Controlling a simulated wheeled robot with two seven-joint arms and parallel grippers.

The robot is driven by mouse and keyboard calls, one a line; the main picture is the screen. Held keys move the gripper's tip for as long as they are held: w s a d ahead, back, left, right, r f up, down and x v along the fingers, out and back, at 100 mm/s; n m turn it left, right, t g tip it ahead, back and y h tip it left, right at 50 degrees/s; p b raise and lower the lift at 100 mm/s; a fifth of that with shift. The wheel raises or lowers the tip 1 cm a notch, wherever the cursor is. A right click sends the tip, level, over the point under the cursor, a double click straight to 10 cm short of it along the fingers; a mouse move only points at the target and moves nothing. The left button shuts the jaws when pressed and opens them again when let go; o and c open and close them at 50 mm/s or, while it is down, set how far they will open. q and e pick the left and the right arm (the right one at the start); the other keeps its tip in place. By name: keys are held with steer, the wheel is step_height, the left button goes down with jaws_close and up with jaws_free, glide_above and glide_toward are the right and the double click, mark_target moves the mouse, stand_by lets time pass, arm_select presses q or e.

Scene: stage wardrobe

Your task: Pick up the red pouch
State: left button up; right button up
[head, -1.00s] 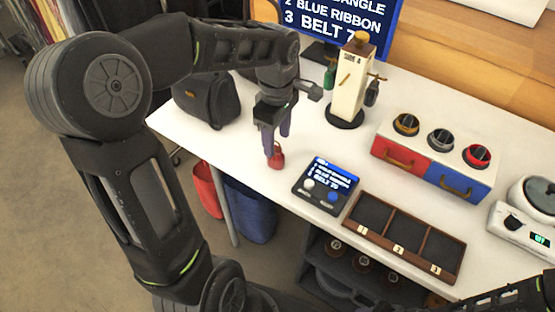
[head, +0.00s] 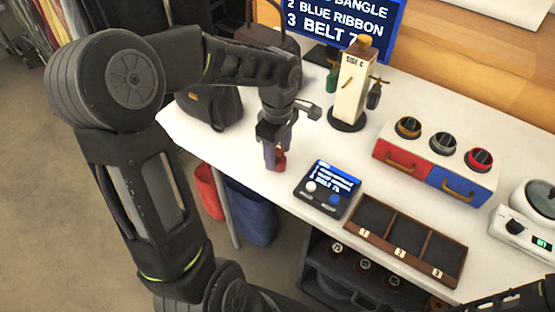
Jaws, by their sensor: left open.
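The small red pouch (head: 280,161) stands on the white table near its left front edge, partly hidden by my left gripper. My left gripper (head: 276,160) points down at the pouch with its purple fingers apart. One finger is in front of the pouch's left side and the other reaches down behind it. I cannot tell whether they touch it. Only a dark part of my right arm shows at the bottom right; its gripper is out of view.
A control box with a screen (head: 327,190) and a three-compartment tray (head: 405,236) lie right of the pouch. A cream stand (head: 353,85), a dark bag (head: 212,104) and a red-and-blue drawer unit (head: 436,163) stand farther back. Red and blue bins (head: 250,212) are below the table edge.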

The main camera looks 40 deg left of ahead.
mark_target(278, 154)
arm_select(q)
step_height(278, 154, down, 3)
steer(key=shift+f, duration=0.2)
steer(key=shift+c, duration=0.5)
jaws_close()
stand_by(0.4)
